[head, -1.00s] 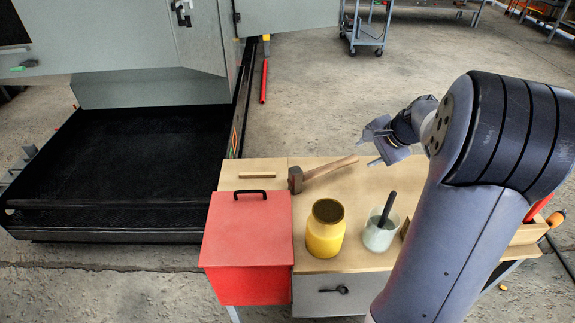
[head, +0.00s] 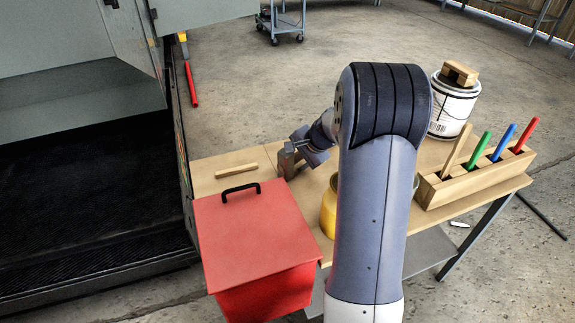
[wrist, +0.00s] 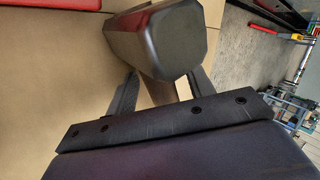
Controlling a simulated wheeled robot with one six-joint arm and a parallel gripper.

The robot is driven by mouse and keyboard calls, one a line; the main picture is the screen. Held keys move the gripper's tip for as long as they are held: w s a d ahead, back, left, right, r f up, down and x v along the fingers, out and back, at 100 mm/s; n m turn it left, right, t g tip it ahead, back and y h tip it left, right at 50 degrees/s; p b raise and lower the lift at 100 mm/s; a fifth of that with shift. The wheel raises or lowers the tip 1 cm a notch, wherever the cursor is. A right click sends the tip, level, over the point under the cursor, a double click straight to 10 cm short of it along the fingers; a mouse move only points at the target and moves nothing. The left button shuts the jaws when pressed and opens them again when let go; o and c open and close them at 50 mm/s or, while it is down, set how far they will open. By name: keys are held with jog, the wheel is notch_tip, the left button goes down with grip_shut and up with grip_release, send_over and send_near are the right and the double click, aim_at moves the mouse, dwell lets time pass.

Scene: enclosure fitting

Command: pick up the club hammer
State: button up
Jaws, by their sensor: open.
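The club hammer's head (head: 286,163) shows beside my gripper (head: 298,155) at the back of the workbench. In the wrist view the dark, faceted hammer head (wrist: 160,42) is large and close, just beyond my gripper (wrist: 162,88). The gripper's fingers are apart, one on each side of a strip of tan wood that looks like the handle, below the head. I cannot tell whether either finger touches it. In the head view my arm and gripper hide most of the handle.
A red box with a black handle (head: 250,235) stands at the bench's left front. A yellow jar (head: 328,212) is partly behind my arm. At right are a wooden rack of coloured tools (head: 480,180) and a white can (head: 452,108). A small wooden strip (head: 236,171) lies left of the hammer.

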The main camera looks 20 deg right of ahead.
jog(key=shift+c, duration=0.5)
grip_shut()
jog(key=shift+r, duration=0.15)
